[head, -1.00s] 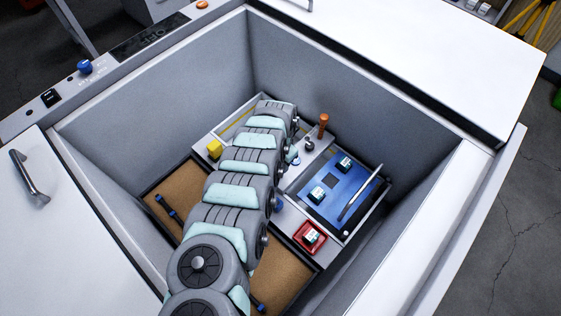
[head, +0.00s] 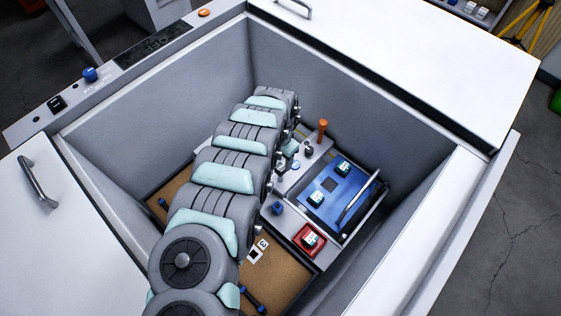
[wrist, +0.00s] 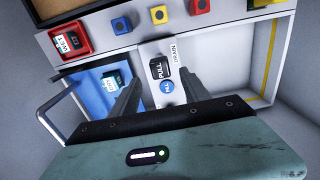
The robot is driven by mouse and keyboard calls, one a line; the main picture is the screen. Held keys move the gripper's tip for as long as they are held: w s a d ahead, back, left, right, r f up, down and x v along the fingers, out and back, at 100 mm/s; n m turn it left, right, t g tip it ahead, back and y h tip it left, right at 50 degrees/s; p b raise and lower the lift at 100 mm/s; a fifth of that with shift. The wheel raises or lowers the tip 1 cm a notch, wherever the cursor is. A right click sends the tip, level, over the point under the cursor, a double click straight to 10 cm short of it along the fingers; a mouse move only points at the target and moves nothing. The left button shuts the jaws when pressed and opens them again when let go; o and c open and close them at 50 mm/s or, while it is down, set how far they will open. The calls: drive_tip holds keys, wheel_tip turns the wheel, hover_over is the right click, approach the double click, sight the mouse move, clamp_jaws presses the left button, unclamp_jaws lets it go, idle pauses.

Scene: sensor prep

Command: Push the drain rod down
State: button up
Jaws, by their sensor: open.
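I cannot tell which is the drain rod.
A blue tray (head: 325,207) with a metal handle (head: 358,197) lies right of the strip. A red holder (head: 309,240) with a labelled block is in front. High grey walls (head: 340,110) enclose the well. Brown flooring (head: 285,262) is partly free at the front.

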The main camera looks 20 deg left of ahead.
drive_tip(key=shift+r+p, duration=0.45)
drive_tip(key=shift+r, duration=1.4)
